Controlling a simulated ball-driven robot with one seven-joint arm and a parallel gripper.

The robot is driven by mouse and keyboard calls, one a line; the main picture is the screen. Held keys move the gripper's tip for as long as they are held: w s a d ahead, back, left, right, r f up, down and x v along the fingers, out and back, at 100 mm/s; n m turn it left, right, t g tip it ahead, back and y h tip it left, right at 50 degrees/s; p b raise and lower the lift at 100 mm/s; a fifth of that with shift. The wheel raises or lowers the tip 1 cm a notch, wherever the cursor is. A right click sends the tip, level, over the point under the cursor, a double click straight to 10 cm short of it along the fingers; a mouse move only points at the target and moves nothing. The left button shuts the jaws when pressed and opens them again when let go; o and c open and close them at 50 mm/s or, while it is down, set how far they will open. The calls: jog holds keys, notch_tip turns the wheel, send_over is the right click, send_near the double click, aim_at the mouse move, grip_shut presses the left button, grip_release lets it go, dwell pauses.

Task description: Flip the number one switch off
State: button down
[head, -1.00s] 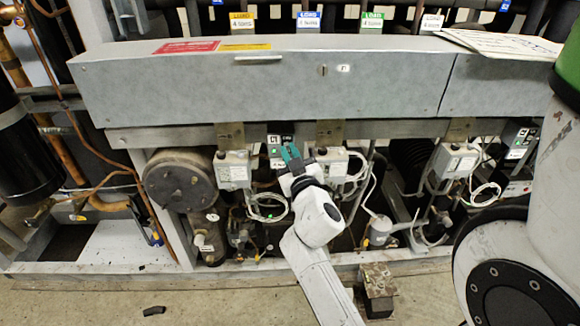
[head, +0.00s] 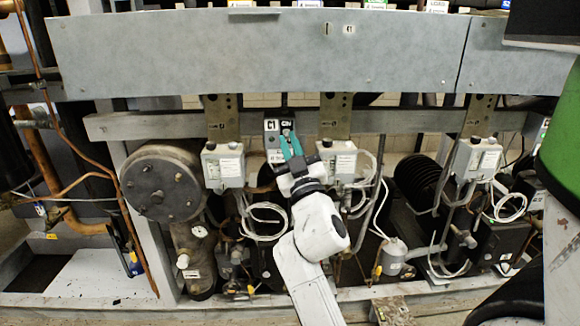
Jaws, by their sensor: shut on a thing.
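The number one switch box (head: 272,143) is a small grey box with a "C1" label and an "ON" mark at its top. I cannot tell which way the lever points.
A pale control box (head: 223,165) is to the left and another (head: 337,161) is close to the right of my gripper. White cables (head: 265,222) hang below. A long grey cover (head: 200,50) runs above, and a round compressor end (head: 160,185) stands at left.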

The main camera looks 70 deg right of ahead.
jog(key=shift+d+f+n+t+h+b, duration=0.1)
jog(key=shift+f+n+t+h+b, duration=0.45)
jog(key=shift+b, duration=1.6)
jog(key=shift+d+f+n+t+h+b, duration=0.15)
jog(key=shift+f+t+b, duration=0.4)
jog(key=shift+b, duration=1.6)
jog(key=shift+r+t+b, duration=0.2)
jog(key=shift+t+b, duration=0.3)
jog(key=shift+b, duration=0.45)
jog(key=shift+w+r+n+t+b, duration=0.1)
jog(key=shift+n+t+b, duration=0.4)
jog(key=shift+b, duration=0.5)
jog(key=c, duration=1.2)
grip_release()
jog(key=shift+b+v, duration=2.3)
jog(key=shift+v, duration=2.95)
